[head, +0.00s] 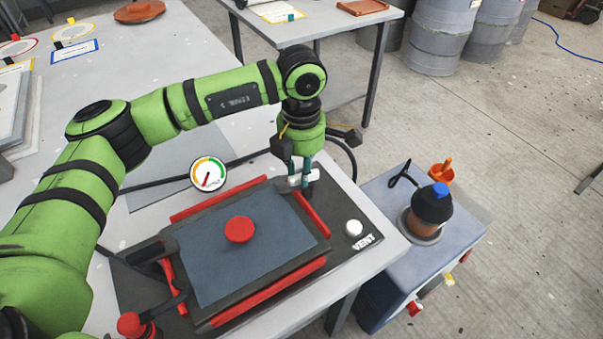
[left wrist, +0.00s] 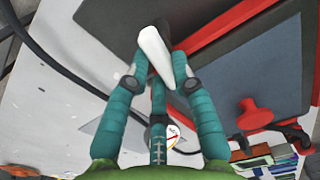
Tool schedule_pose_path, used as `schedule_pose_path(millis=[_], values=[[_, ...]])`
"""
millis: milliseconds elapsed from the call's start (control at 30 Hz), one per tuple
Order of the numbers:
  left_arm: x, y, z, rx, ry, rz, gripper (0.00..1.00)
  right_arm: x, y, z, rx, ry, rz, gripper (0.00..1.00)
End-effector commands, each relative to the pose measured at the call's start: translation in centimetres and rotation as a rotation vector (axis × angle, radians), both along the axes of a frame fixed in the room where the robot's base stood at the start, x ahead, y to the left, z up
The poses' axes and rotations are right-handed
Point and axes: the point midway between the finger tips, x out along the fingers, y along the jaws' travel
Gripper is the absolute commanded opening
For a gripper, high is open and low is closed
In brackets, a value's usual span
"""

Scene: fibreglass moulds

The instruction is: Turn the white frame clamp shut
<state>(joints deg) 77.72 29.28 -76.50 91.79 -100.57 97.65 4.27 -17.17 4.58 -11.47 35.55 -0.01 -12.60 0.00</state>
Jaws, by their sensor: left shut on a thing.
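The white frame clamp (head: 297,181) is a small pale bar at the far right corner of the dark press frame with red bars. My left gripper (head: 301,173) reaches down over it, its teal fingers shut on it. In the left wrist view the clamp (left wrist: 154,52) is a long white tapered bar between the fingertips of my left gripper (left wrist: 160,68). It lies beside the frame's red edge; its pivot is largely hidden. My right gripper is in neither view.
The frame holds a grey sheet (head: 215,268) with a red knob (head: 239,229) on top. A pressure gauge (head: 209,174) stands behind it. A white VENT button (head: 354,228) is at the right. A blue-grey cart (head: 385,262) carries a dark-topped pot (head: 432,205).

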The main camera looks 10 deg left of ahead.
Motion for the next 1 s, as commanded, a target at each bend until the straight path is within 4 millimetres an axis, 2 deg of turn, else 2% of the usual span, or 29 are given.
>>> schedule_pose_path(millis=[100, 400, 967, 1000], values=[[-0.1, 0.0, -0.2, -0.001, -0.001, 0.076, 0.00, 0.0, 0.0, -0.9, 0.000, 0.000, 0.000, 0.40], [-0.2, -0.1, -0.1, 0.000, 0.001, 0.194, 0.00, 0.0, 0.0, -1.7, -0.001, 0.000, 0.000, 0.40], [-0.3, -0.1, 0.0, 0.000, 0.001, 0.226, 0.00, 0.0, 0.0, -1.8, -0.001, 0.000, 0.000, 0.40], [-0.3, -0.1, 0.0, -0.001, 0.001, 0.227, 0.37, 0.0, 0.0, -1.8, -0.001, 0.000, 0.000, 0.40]])
